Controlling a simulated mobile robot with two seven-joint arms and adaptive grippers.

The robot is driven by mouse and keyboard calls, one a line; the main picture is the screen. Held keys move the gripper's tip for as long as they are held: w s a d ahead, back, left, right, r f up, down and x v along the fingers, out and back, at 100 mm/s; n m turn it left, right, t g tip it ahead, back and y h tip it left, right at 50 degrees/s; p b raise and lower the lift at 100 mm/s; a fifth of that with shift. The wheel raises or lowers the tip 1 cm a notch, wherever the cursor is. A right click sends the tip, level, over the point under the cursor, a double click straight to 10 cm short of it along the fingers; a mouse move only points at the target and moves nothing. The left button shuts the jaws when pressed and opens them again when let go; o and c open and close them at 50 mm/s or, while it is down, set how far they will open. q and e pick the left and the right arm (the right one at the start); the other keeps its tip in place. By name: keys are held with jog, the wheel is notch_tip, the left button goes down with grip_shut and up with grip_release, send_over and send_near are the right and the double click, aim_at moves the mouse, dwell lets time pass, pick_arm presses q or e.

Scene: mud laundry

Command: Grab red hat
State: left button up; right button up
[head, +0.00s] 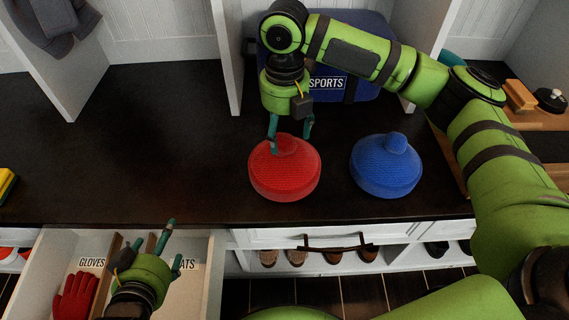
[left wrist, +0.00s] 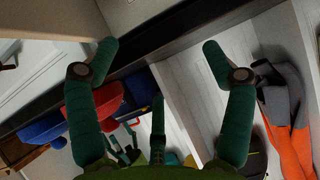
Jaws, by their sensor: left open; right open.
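The red knit hat (head: 284,178) with a pompom sits on the dark bench top, left of a similar blue knit hat (head: 386,172). My right gripper (head: 291,138) is open and points down at the far side of the red hat. One finger overlaps the hat's pompom in the picture; I cannot tell whether they touch. My left gripper (head: 172,245) is open and empty over the open drawer at the lower left. In the left wrist view, its fingers (left wrist: 158,47) are spread, with the red hat (left wrist: 97,108) and blue hat (left wrist: 45,128) beyond them.
The open drawer (head: 210,250) has a gloves label and a partly hidden label; a red glove (head: 74,297) lies inside. A blue sports bag (head: 372,50) stands behind my right arm. Shoes (head: 333,257) sit on the shelf below.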

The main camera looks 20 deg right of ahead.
aim_at(285, 156)
notch_tip(285, 156, down, 3)
jog(key=shift+r+b, duration=0.2)
jog(key=shift+b, duration=0.25)
jog(key=shift+f, duration=0.1)
pick_arm(q)
notch_tip(285, 156, up, 6)
jog(key=w+d+t+h, duration=0.1)
jog(key=w+d+t, duration=0.1)
jog(key=t, duration=0.2)
jog(key=shift+w+d+r+m+h, duration=0.2)
jog(key=shift+w+d+m+h, duration=0.1)
jog(key=shift+w, duration=0.1)
pick_arm(e)
grip_shut()
